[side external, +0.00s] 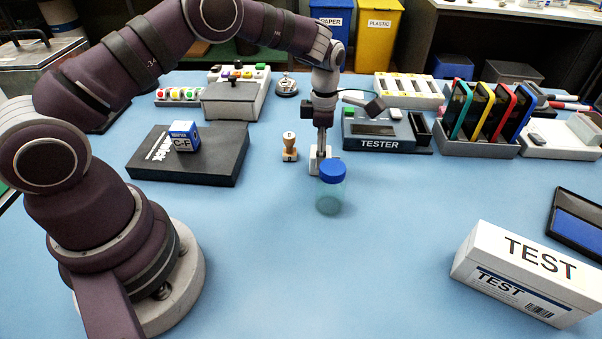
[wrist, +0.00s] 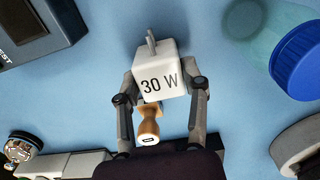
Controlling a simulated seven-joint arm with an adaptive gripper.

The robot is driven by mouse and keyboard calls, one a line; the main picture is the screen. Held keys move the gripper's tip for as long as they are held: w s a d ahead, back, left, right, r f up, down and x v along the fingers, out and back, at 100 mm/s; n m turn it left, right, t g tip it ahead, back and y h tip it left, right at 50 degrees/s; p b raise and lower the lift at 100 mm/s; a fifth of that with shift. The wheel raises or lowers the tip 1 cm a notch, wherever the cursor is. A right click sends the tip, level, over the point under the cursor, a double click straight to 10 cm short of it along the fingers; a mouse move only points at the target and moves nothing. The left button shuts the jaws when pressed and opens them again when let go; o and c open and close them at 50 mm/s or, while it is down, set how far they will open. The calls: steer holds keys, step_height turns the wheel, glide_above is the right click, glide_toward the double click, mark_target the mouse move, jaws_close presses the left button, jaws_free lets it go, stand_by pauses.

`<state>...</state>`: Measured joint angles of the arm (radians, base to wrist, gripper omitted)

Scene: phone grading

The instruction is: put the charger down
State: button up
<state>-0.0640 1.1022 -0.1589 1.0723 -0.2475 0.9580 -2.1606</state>
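The charger is a white block marked "30 W" with metal prongs, seen in the wrist view (wrist: 162,83). My gripper (wrist: 161,76) has a finger against each side of it and is shut on it. In the side external view, my gripper (side external: 322,150) points down and the white charger (side external: 313,164) shows at its tips, partly hidden behind a blue-capped jar (side external: 331,192). The charger is low, at or just above the blue table (side external: 270,230); I cannot tell whether it touches.
A wooden stamp (side external: 289,148) stands just left of the charger. The tester (side external: 380,132) is behind to the right. A black pad (side external: 225,160) bearing a small C-F box (side external: 183,137) lies left. A TEST box (side external: 530,275) sits front right. The front middle table is clear.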

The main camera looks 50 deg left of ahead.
steer(key=o, duration=0.4)
steer(key=s+r+m+t, duration=0.15)
steer(key=r+m, duration=0.25)
steer(key=r, duration=0.5)
steer(key=s+r+m, duration=0.2)
steer(key=r+m, duration=0.1)
steer(key=r, duration=0.6)
steer(key=s+r+m+t, duration=0.1)
steer(key=s+m, duration=0.3)
steer(key=m, duration=0.1)
steer(key=s+m+t, duration=0.1)
steer(key=s+m, duration=0.2)
steer(key=m, duration=0.2)
steer(key=s+r+m+t, duration=0.1)
steer(key=s+m, duration=0.3)
steer(key=m, duration=0.1)
steer(key=shift+s+r, duration=0.3)
steer(key=shift+r, duration=0.05)
steer(key=shift+o, duration=0.2)
steer(key=s+m, duration=0.1)
steer(key=s+f+m, duration=0.1)
steer(key=m, duration=0.1)
steer(key=m+t, duration=0.1)
steer(key=shift+s+d+f, duration=0.25)
steer(key=shift+s+f, duration=0.1)
steer(key=shift+s, duration=0.05)
steer(key=shift+o, duration=0.4)
steer(key=shift+s+f+m, duration=0.2)
steer(key=shift+m, duration=0.3)
